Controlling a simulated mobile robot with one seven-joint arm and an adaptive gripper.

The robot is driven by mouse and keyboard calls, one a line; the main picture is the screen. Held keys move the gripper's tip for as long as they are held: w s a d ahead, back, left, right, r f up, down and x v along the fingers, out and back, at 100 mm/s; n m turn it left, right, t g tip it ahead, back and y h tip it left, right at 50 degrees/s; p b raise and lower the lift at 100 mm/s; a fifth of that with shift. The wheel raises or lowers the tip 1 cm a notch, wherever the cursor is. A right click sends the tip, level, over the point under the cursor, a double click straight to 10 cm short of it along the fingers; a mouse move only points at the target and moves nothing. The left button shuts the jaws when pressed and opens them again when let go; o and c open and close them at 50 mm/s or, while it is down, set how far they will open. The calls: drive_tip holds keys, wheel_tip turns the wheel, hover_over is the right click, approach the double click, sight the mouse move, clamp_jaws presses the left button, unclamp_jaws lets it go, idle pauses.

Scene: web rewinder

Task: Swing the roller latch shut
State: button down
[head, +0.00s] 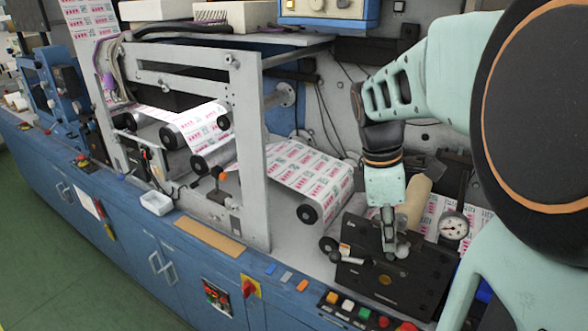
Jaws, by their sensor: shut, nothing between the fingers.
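My gripper (388,238) points down at the right side of the machine, over a dark block (372,282) with metal fittings. Its fingers look closed together and hold nothing. A bright rounded metal piece (403,248) is right beside the fingertips; I cannot tell if they touch. A short lever with a dark ball end (336,256) sticks out at the block's left side. I cannot tell for sure which fitting is the roller latch, and my gripper hides part of the block.
A pressure gauge (454,227) and a tan roll (417,198) are close to the right of my gripper. A printed web (312,172) runs over rollers to the left. Coloured buttons (365,313) line the front edge. A grey upright frame (250,150) stands further left.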

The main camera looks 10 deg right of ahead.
drive_tip(key=shift+d+n+p, duration=0.3)
drive_tip(key=shift+d+n, duration=0.55)
drive_tip(key=shift+n, duration=0.15)
drive_tip(key=shift+d, duration=0.45)
